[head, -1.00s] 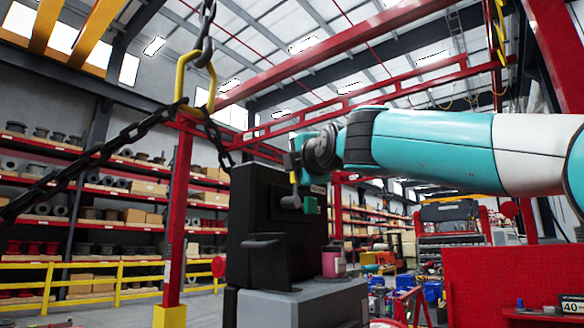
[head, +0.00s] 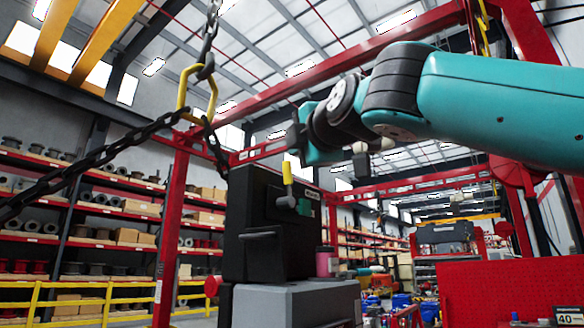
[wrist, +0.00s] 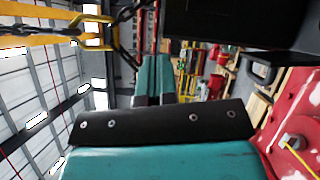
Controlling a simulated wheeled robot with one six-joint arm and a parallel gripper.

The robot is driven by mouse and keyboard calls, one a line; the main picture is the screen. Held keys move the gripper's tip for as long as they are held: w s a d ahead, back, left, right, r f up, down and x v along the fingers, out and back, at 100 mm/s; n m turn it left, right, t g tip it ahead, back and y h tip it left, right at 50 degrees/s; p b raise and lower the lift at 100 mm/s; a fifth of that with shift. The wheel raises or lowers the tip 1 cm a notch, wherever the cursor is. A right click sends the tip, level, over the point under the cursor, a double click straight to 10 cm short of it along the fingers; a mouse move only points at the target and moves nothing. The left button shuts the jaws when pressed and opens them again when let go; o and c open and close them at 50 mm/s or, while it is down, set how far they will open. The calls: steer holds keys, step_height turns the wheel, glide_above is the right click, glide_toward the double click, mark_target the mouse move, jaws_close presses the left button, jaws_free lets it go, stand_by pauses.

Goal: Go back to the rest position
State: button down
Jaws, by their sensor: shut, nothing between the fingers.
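My arm reaches in from the right in the head view, with its teal and black wrist (head: 330,130) raised above and to the right of the black machine block (head: 262,220). In the wrist view my gripper (wrist: 155,60) shows as two teal fingers lying together, with nothing between them. The finger ends are not clear in the head view. A small grey and green valve part with an upright yellow handle (head: 287,173) sits on the block's upper right side. My wrist appears apart from this handle.
A black chain with a yellow link (head: 197,90) hangs at the left; the link also shows in the wrist view (wrist: 90,30). A pink can (head: 325,262) stands on the grey base (head: 290,303). A red panel (head: 505,285) stands at lower right. Shelves line the left wall.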

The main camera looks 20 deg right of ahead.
steer(key=s+a+f+m+g+y+b, duration=0.1)
steer(key=a+f+m+g, duration=0.15)
steer(key=f, duration=0.95)
steer(key=s+a+f+m+g+y+b, duration=0.1)
steer(key=f+g, duration=0.3)
steer(key=f, duration=0.7)
steer(key=s+a+f+m+g+y+b, duration=0.15)
steer(key=f+g, duration=0.25)
steer(key=f, duration=0.8)
steer(key=s+f+m+g+b, duration=0.2)
steer(key=s+f+m+g, duration=0.7)
steer(key=s+f, duration=1)
step_height(320, 180, down, 3)
steer(key=shift+s+d+f+b, duration=0.15)
steer(key=shift+s+d+b, duration=0.15)
steer(key=shift+d, duration=0.1)
